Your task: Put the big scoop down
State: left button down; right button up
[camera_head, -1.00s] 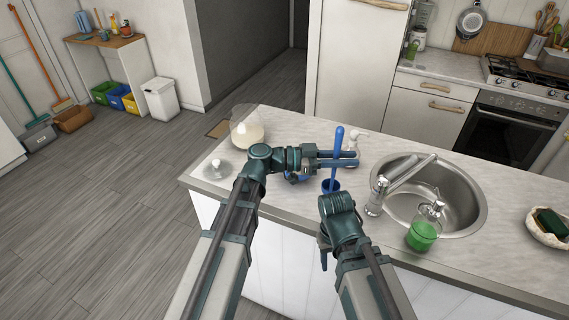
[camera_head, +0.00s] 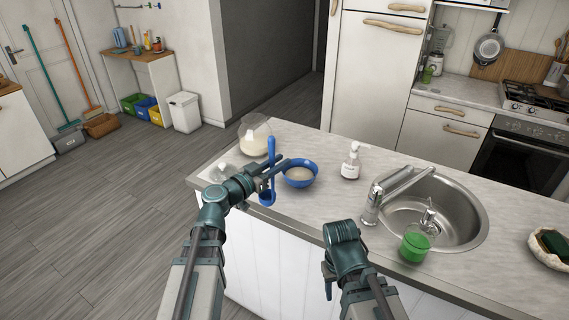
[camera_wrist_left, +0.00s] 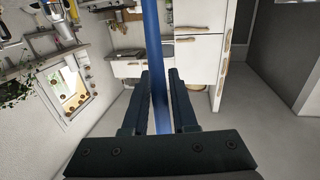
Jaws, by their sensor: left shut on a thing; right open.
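The big scoop (camera_head: 271,153) is blue, with a long upright handle and a small cup at its lower end. My left gripper (camera_head: 268,178) is shut on its handle, near the left part of the counter. In the left wrist view the blue handle (camera_wrist_left: 157,110) runs between the two dark fingers. The scoop's cup is low, by the counter's front edge; I cannot tell whether it touches the counter. My right gripper (camera_head: 328,275) is open and empty, in front of the counter, its fingers mostly hidden by the wrist.
A blue bowl (camera_head: 299,175) with pale contents stands just right of the scoop. A glass jar of pale powder (camera_head: 254,139) is behind it, and a glass lid (camera_head: 221,172) is left. A white soap bottle (camera_head: 351,163), a sink (camera_head: 455,215) and a green-filled dispenser (camera_head: 414,244) are farther right.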

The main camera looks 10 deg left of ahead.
pick_arm(q)
jog(key=s+a+f+n+t+y+b, duration=0.1)
jog(key=a+n+y, duration=0.25)
jog(key=a, duration=0.35)
jog(key=s+a+f+n+t+y, duration=0.1)
jog(key=a+n+t+y, duration=0.1)
jog(key=a+y, duration=0.3)
jog(key=w+d+h+b, duration=0.1)
jog(key=w+d, duration=0.3)
jog(key=w, duration=1)
jog(key=shift+f, duration=0.4)
jog(key=shift+w+m, duration=0.2)
jog(key=shift+m, duration=0.05)
jog(key=f+b, duration=0.2)
jog(key=w+f+b, duration=0.1)
jog(key=b, duration=0.1)
jog(key=shift+d+f, duration=0.15)
jog(key=shift+f, duration=0.2)
jog(key=shift+f, duration=0.2)
jog(key=c, duration=0.7)
grip_release()
